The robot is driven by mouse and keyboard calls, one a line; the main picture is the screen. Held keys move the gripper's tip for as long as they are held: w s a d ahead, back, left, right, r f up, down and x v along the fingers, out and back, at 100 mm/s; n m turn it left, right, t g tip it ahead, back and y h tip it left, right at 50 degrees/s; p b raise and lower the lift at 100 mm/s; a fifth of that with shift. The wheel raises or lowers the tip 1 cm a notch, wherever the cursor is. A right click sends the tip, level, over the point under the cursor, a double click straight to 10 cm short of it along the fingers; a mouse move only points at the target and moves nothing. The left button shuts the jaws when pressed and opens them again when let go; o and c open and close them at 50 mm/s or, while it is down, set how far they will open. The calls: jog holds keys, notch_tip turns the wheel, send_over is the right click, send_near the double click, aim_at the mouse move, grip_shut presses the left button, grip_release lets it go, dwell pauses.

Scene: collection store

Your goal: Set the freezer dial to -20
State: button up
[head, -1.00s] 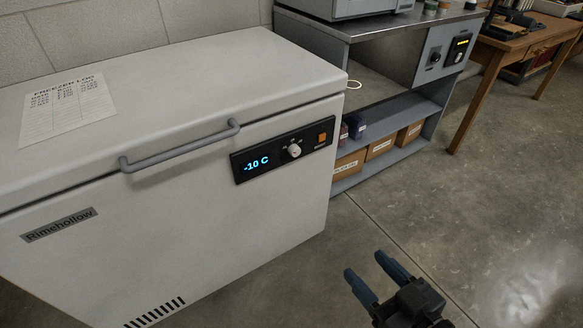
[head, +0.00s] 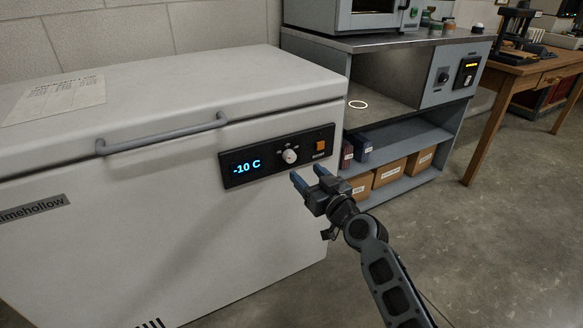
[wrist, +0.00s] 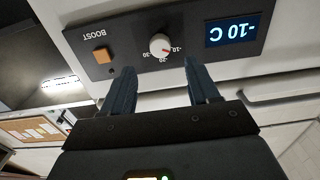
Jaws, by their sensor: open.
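The white chest freezer (head: 150,230) fills the left of the head view. Its black control panel (head: 265,165) has a lit display (head: 246,167) reading -10 C. A small pale round dial (head: 289,156) sits right of the display. In the wrist view, upside down, the dial (wrist: 160,45) has marks -10, -20 and -30, and its red pointer is at -10. My gripper (head: 309,177) is open and empty, just below and right of the dial, apart from it. In the wrist view its two blue fingers (wrist: 164,88) straddle the space below the dial.
An orange boost button (head: 320,145) sits right of the dial. A grey handle bar (head: 160,136) runs along the lid. A grey shelf bench (head: 405,170) with boxes stands right of the freezer, and a wooden table (head: 530,70) beyond it. Floor at the right is clear.

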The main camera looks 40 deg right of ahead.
aim_at(292, 159)
jog(key=x, duration=0.7)
jog(key=shift+w, duration=0.15)
jog(key=c, duration=1)
jog(key=shift+c, duration=0.2)
jog(key=shift+f+m, duration=0.1)
jog(key=shift+m, duration=0.2)
jog(key=m, duration=0.5)
jog(key=shift+m, duration=0.3)
jog(key=m, duration=0.5)
jog(key=shift+m, duration=0.3)
